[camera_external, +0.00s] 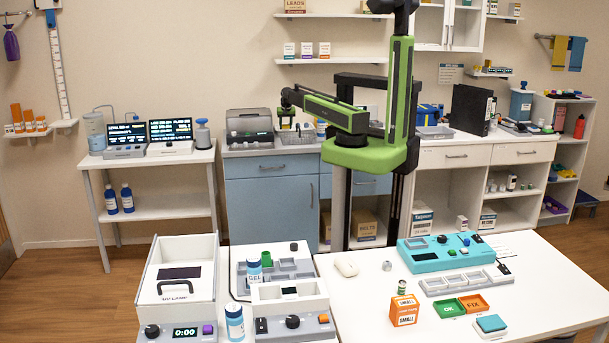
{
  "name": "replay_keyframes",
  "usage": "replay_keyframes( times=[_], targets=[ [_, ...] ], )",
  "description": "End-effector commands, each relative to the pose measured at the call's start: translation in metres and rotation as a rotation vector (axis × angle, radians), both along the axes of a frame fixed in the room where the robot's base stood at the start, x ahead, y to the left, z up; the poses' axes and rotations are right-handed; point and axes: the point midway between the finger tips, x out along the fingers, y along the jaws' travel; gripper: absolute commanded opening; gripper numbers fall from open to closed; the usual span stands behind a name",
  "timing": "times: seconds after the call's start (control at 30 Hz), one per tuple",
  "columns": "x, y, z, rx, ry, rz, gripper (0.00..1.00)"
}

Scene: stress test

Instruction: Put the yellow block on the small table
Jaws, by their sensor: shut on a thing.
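My gripper (286,123) is at the left end of my green and black arm, pointing down over the back counter, close to a grey wire basket. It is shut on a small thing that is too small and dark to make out. I cannot pick out the yellow block with certainty anywhere in view. A small white table (150,160) stands against the wall to the left of the blue cabinet, apart from my gripper.
A grey machine (249,123) stands on the counter left of my gripper. The blue cabinet (262,195) is below. In front, white tables hold a UV lamp box (178,270), an orange box (404,311) and a teal device (450,252). Floor shows between the left table and front tables.

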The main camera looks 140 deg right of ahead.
Motion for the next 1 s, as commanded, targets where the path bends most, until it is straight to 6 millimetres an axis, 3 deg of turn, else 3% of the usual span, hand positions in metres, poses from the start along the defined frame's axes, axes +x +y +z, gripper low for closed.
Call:
replay_keyframes(
  times=[0.03,0.17,0.4,0.8,0.83,1.0],
  targets=[
    [0.0,0.0,-0.012,0.0,0.0,0.0,0.0],
    [0.0,0.0,-0.011,0.0,0.0,0.0,0.0],
    [0.0,0.0,-0.05,-0.001,0.001,0.0,0.0],
    [0.0,0.0,-0.052,-0.001,0.001,0.0,0.0],
    [0.0,0.0,-0.052,-0.001,0.001,0.0,0.46],
    [0.0,0.0,-0.05,-0.001,0.001,0.0,0.67]
  ],
)
